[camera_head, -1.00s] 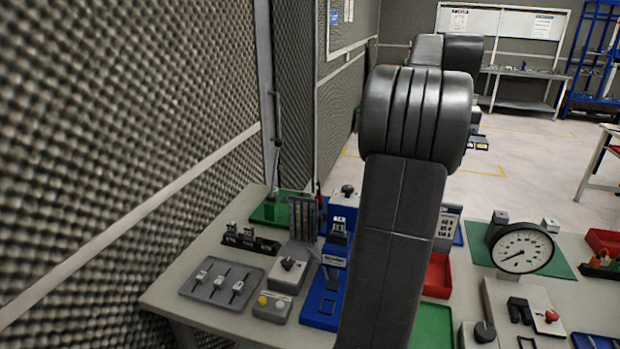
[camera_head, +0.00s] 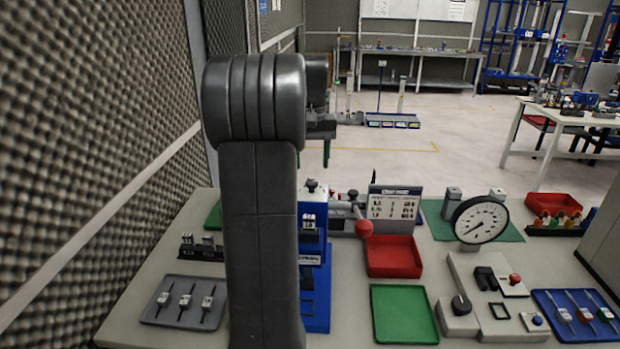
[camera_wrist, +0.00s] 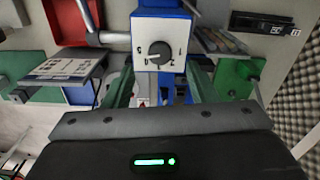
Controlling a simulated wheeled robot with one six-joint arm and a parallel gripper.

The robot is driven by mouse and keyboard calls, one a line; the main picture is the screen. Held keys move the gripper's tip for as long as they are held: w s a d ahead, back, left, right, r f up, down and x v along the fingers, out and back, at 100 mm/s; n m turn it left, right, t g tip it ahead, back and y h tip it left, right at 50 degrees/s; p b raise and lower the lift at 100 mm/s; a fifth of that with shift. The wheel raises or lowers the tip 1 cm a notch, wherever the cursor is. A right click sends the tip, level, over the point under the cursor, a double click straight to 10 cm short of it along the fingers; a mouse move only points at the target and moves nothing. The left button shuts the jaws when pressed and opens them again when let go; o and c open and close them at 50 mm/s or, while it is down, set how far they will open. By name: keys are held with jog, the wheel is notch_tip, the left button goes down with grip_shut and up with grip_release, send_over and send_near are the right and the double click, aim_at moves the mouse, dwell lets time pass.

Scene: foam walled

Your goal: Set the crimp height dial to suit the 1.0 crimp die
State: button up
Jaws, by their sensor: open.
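The dial (camera_wrist: 159,55) is a dark grey knob on a white numbered face, ahead of my gripper in the wrist view. A pale mark shows on the knob; its exact setting is too small to read. In the head view the knob (camera_head: 312,186) tops the blue press (camera_head: 313,262). My gripper (camera_wrist: 160,80) is open and empty, its green fingers apart and pointing toward the dial. It hangs above the press in the head view (camera_head: 326,150). A labelled block (camera_head: 308,222) sits in the press; I cannot tell whether it is the 1.0 die.
A chart board (camera_head: 393,203) stands right of the press, by a red-knobbed lever (camera_head: 364,228). A black rack (camera_head: 201,248) holds small blocks. Red (camera_head: 394,257) and green (camera_head: 404,314) trays and a round gauge (camera_head: 480,220) lie right. A foam wall (camera_head: 90,130) bounds the left.

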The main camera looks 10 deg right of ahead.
aim_at(312, 181)
jog(key=shift+f, duration=2.8)
jog(key=c, duration=1)
jog(key=shift+r+n+p, duration=0.1)
jog(key=shift+n+p, duration=0.3)
jog(key=n+p, duration=0.1)
jog(key=n, duration=0.1)
jog(key=shift+n+p, duration=0.35)
jog(key=shift+n, duration=0.05)
jog(key=n+p, duration=0.1)
jog(key=n, duration=0.3)
jog(key=shift+p, duration=0.3)
